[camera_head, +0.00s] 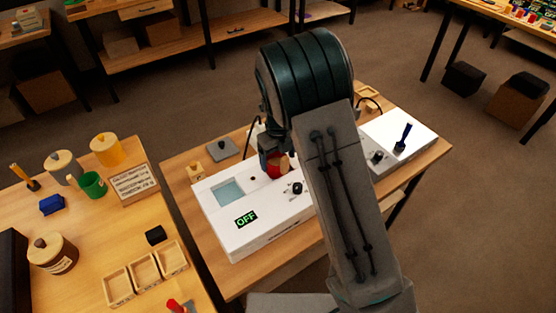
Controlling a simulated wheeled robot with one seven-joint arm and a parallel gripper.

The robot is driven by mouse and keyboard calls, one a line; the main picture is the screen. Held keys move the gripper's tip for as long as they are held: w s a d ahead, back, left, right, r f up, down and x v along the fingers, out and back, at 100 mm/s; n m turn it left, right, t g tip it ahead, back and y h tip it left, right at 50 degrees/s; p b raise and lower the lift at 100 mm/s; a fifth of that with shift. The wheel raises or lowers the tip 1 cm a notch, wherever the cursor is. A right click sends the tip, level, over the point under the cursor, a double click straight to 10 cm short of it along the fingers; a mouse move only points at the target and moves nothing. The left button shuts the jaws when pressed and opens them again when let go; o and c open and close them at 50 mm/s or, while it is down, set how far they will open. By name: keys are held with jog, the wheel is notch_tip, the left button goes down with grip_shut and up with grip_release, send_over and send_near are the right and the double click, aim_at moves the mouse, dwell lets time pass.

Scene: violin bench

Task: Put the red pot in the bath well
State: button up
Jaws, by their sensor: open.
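The bath unit (277,222) is a white box on the middle table, with a square pale blue-grey bath well (229,193) in its left part. A red object, seemingly the red pot (280,168), shows at the back of the unit, right of the well. It is partly hidden by my arm. My gripper (270,158) is at the red pot, small and dark in the picture. It is open, but its fingertips are mostly hidden, so I cannot tell whether they touch the pot. A sign on the unit's front reads OFF.
A black knob (297,188) sits on the unit. A second white device (399,137) with a blue-handled tool stands at right. The left table holds a green cup (93,185), several lidded jars, a wooden sign (133,184) and a divided wooden tray (118,288).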

notch_tip(320, 180, up, 11)
jog(key=b, duration=0.1)
jog(key=s+d+r+n+t+y, duration=0.1)
jog(key=s+d+r+n, duration=0.6)
jog(key=s+d+n, duration=0.5)
jog(key=s+d+n+t+h, duration=0.1)
jog(key=s+d+n+t, duration=0.1)
jog(key=s+n, duration=1.2)
jog(key=d+n, duration=0.1)
jog(key=n, duration=0.2)
jog(key=shift+d, duration=0.35)
jog(key=shift+r, duration=0.1)
jog(key=shift+c, duration=0.2)
dwell(0.5)
